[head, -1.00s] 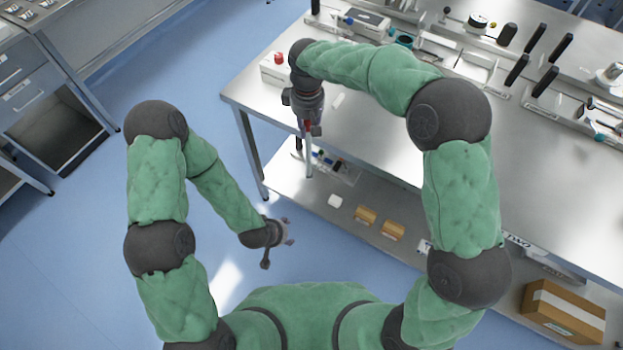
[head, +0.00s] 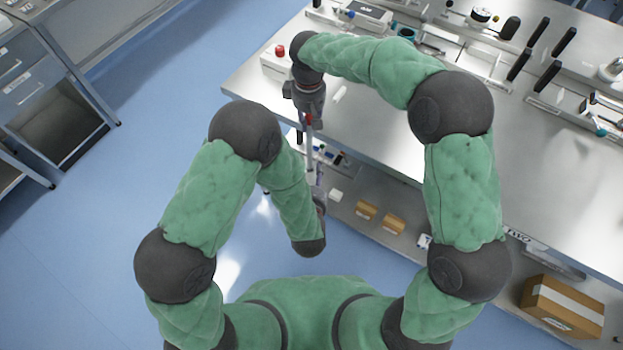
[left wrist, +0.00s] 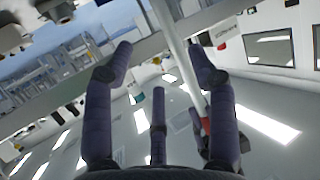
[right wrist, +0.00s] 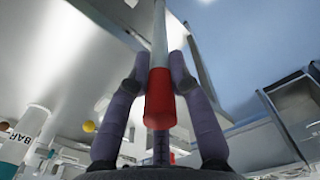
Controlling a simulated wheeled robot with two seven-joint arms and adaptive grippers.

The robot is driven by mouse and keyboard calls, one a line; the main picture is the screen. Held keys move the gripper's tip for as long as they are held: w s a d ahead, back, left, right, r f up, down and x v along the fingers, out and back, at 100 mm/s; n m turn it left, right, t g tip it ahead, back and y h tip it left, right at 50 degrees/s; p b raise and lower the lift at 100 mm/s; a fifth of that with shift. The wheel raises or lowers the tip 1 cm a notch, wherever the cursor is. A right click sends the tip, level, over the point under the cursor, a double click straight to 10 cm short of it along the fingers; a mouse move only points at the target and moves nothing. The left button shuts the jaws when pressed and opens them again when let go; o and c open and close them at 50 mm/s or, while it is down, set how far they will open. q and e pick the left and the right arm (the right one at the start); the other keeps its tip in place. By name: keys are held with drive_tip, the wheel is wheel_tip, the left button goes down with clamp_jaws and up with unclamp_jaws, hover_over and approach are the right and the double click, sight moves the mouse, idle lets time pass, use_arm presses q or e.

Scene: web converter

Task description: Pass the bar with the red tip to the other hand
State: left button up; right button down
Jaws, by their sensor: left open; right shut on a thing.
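The bar with the red tip (head: 309,150) hangs from my right gripper (head: 308,118) in front of the table's left corner. My right gripper is shut on it near the red end; in the right wrist view the red tip (right wrist: 160,98) lies between the fingers and the pale shaft (right wrist: 158,35) runs away from them. My left gripper (head: 318,188) is below, by the bar's lower end, and partly hidden by its own arm. In the left wrist view its fingers (left wrist: 160,52) are open, and the shaft (left wrist: 177,55) runs past close to the right finger; contact is unclear.
The steel table (head: 375,135) holds a white box with a red button (head: 279,52) and trays of tools at the back. Its lower shelf carries small boxes (head: 393,224) and a carton (head: 563,308). Open blue floor (head: 140,130) lies to the left.

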sight(309, 145)
use_arm(q)
drive_tip(key=x, duration=1.1)
drive_tip(key=shift+w+f, duration=0.1)
drive_tip(key=shift+f, duration=0.05)
clamp_jaws()
use_arm(e)
drive_tip(key=c, duration=1)
unclamp_jaws()
drive_tip(key=shift+c, duration=0.2)
